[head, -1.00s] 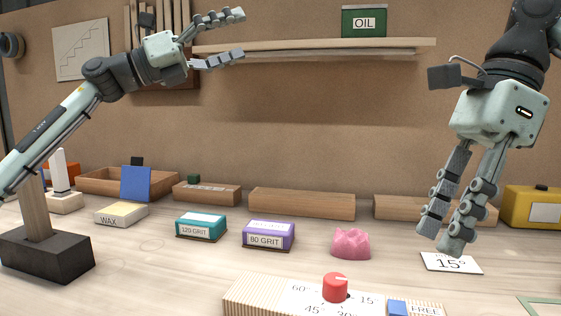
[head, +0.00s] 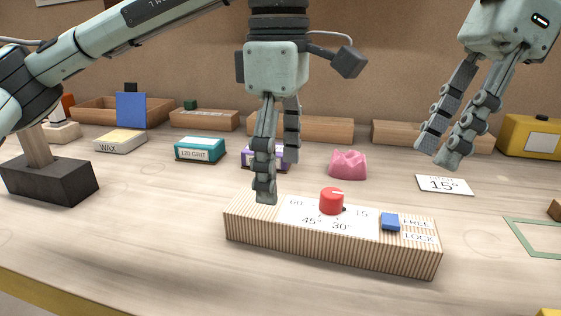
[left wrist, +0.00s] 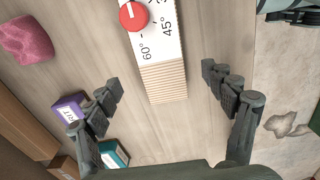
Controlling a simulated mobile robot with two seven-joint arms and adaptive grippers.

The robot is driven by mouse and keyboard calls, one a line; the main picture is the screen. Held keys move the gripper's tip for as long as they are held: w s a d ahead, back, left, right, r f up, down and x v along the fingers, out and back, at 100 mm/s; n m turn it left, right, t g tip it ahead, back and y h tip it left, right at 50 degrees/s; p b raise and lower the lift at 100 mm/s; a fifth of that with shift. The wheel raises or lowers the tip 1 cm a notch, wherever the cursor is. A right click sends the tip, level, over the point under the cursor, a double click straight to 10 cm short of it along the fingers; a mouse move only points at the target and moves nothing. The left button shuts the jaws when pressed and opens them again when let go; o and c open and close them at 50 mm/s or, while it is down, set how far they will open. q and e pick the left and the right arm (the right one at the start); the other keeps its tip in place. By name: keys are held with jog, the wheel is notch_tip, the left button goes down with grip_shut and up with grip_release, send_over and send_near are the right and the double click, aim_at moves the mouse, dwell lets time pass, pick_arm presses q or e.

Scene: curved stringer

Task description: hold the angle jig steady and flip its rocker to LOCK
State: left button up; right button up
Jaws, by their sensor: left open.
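The angle jig (head: 330,246) is a ribbed wooden block lying on the bench in the head view, with a white angle scale. The blue rocker (head: 391,222) sits by the FREE label, with LOCK printed nearer the front edge. My left gripper (head: 278,182) is open and points down at the jig's left end. In the left wrist view the jig's end (left wrist: 165,83) shows between its spread fingers; contact cannot be told. My right gripper (head: 439,152) is open and empty, above and behind the jig's right side.
A 15° card (head: 444,185) lies behind the jig's right end. A pink lump (head: 348,165), a purple grit box (head: 248,161) partly hidden by my left gripper, a teal grit box (head: 200,149) and wax (head: 121,141) stand behind. The bench in front is clear.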

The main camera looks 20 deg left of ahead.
aim_at(279, 206)
pick_arm(q)
notch_tip(279, 206, down, 8)
jog(key=shift+a+r, duration=0.1)
jog(key=shift+r, duration=0.05)
dwell(0.3)
